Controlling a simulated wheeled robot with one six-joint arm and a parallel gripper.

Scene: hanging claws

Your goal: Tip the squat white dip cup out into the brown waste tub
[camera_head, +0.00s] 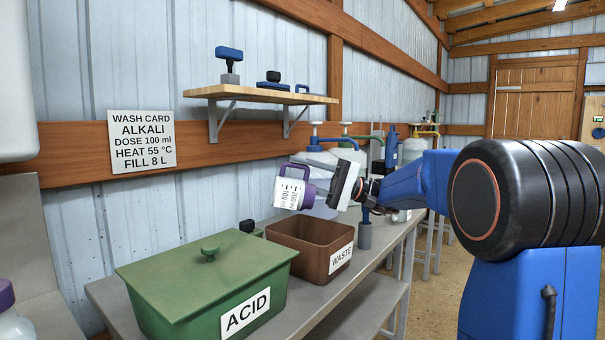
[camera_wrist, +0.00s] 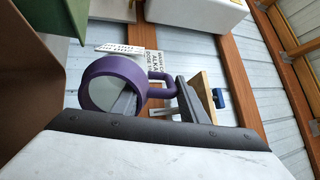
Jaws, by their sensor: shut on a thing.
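The white dip cup (camera_head: 287,193) has a purple rim and handle and printed ml marks. My gripper (camera_head: 343,186) is shut on it and holds it in the air above the brown waste tub (camera_head: 290,262). The cup lies on its side, its marks turned sideways and its purple rim toward my gripper. In the wrist view the cup's purple rim (camera_wrist: 88,72) surrounds a grey inside, and its handle reaches to my gripper's dark jaws (camera_wrist: 182,108). I cannot tell whether liquid is in it. The tub is open, labelled WASTE, on the bench; its floor is hidden.
A lidded green ACID box (camera_head: 205,285) stands left of the tub on the grey bench (camera_head: 310,300). Jugs (camera_head: 322,160) with pump tops stand behind my gripper. A wooden shelf (camera_head: 262,95) and a wash card (camera_head: 141,141) are on the wall.

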